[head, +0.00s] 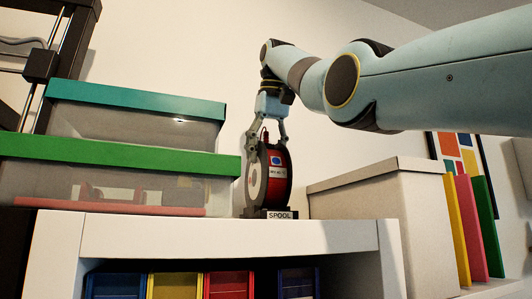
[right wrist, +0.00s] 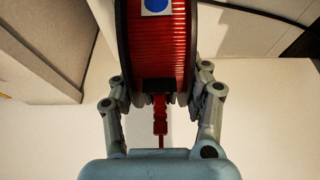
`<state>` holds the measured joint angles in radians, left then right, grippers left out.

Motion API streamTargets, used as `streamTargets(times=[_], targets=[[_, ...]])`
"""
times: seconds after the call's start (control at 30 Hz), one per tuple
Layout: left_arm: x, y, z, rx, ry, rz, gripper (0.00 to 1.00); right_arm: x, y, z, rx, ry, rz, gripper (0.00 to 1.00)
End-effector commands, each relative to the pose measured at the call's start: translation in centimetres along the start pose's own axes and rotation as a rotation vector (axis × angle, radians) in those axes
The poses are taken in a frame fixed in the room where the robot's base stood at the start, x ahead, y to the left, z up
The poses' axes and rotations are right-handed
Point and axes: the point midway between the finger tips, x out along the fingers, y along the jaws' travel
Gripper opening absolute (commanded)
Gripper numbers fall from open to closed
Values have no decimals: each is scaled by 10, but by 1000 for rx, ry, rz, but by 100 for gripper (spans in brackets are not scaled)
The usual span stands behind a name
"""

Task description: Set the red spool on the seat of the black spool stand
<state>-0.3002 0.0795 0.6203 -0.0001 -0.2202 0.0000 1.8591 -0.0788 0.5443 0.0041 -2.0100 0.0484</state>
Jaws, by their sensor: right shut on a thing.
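The red spool (head: 280,182) has dark side discs, a white label and red filament. It is upright at the black spool stand (head: 270,213), which carries a "SPOOL" label on the white shelf top. My right gripper (head: 268,150) comes down from above and is shut on the spool's upper part. In the right wrist view the fingers (right wrist: 160,95) lie on either side of the spool (right wrist: 157,50), with a red piece hanging between them. The spool hides the stand's seat, so I cannot tell whether it touches it. My left gripper is not in view.
Stacked clear bins with a green lid (head: 120,156) and a teal lid (head: 135,101) stand close on the left. A light grey box (head: 360,195) stands on the right. Several upright coloured books (head: 470,230) are farther right. Coloured bins sit below the shelf top (head: 210,236).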

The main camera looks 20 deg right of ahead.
Motion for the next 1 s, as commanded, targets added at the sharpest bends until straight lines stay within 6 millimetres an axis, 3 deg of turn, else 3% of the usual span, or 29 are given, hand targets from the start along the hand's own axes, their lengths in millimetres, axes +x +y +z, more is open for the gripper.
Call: streamTargets(times=[0.3,0.33,0.53,0.83,1.0], targets=[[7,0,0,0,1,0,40,6,0,2,0,2,0,0],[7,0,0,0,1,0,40,6,0,2,0,2,0,50],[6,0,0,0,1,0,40,5,0,2,0,1,0,76],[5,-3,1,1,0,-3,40,5,0,2,0,-2,0,76],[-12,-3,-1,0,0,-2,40,-10,0,-4,0,-1,0,76]])
